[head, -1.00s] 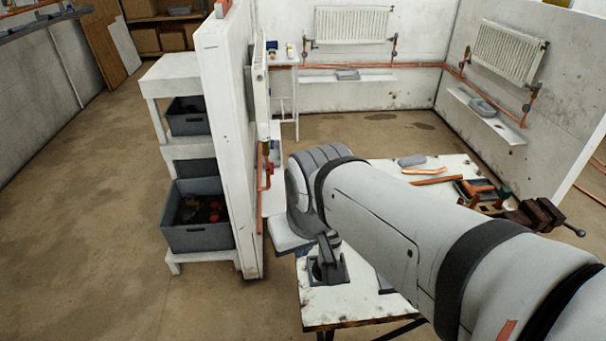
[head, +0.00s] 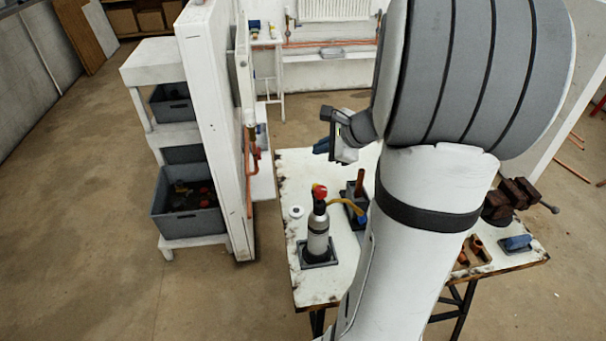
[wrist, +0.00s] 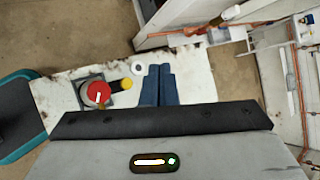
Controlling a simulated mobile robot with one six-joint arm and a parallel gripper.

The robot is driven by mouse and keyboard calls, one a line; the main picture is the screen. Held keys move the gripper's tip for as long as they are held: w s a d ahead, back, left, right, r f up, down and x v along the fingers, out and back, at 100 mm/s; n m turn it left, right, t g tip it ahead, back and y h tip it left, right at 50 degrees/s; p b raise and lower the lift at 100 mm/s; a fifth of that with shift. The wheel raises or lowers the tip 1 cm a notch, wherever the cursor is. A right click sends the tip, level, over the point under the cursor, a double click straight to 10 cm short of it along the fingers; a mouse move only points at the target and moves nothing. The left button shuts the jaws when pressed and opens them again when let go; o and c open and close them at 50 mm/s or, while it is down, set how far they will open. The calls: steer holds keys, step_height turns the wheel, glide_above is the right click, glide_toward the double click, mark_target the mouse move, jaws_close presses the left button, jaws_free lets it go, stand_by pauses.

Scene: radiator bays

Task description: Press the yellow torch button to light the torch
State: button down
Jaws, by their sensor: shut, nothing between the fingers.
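The torch (head: 318,235) is a grey cylinder with a red top, upright in a dark square holder on the white bench. In the wrist view its red knob (wrist: 97,92) is seen from above, with the yellow button (wrist: 127,83) just right of it. In the head view I cannot clearly tell the button from a yellow tube-like part (head: 343,204) beside the torch top. My gripper (head: 322,146) is over the bench, beyond the torch in the head view. Its blue fingers (wrist: 158,85) are shut and empty, right of the button in the wrist view. No flame shows.
A white ring (head: 297,211) lies on the bench (head: 287,180) left of the torch. A dark tray (head: 352,213) is close to its right. A vise (head: 512,195) is at the bench's right. A white wall panel (head: 215,130) stands left of the bench.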

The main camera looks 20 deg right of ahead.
step_height(320, 180, down, 9)
steer(key=b, duration=0.7)
steer(key=shift+r, duration=0.1)
steer(key=shift+b, duration=0.3)
stand_by(1.7)
steer(key=shift+s+f+b, duration=0.2)
steer(key=shift+f+b, duration=0.25)
steer(key=shift+b, duration=0.05)
steer(key=shift+f+b, duration=0.45)
steer(key=shift+b, duration=0.05)
stand_by(0.5)
steer(key=shift+r, duration=0.15)
steer(key=shift+r+p, duration=0.7)
steer(key=shift+r, duration=0.05)
